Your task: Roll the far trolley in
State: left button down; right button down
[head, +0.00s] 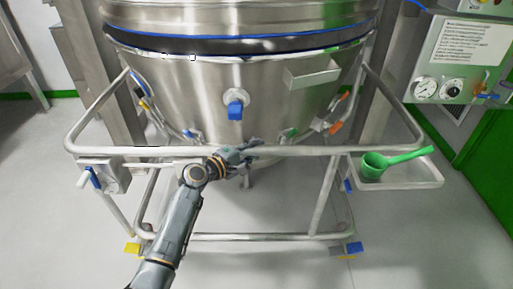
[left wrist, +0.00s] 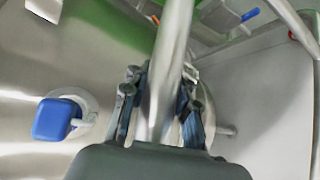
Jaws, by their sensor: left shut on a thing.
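The trolley (head: 290,237) is a tubular steel frame on castors, standing under and around a large conical steel vessel (head: 190,90). Its top rail (head: 340,150) runs across the front. My left gripper (head: 240,157) is shut on the middle of this rail. In the left wrist view the rail (left wrist: 170,60) passes between the two fingers (left wrist: 160,105). A blue castor piece (head: 354,248) shows at the lower right and a yellow one (head: 132,248) at the lower left. My right gripper is not in view.
A side tray (head: 415,177) on the right holds a green scoop (head: 375,165). A gauge panel (head: 460,60) hangs at the upper right. A blue-tipped valve (head: 235,108) sticks out of the vessel. Steel columns stand on both sides. The grey floor (head: 60,220) in front is clear.

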pick_arm(q)
jog(key=c, duration=1.5)
grip_release()
jog(key=shift+a+r, duration=0.15)
jog(key=o, duration=0.5)
jog(key=shift+s+a+r, duration=0.1)
jog(key=shift+a, duration=0.1)
jog(key=shift+d, duration=0.1)
jog(key=v, duration=1.2)
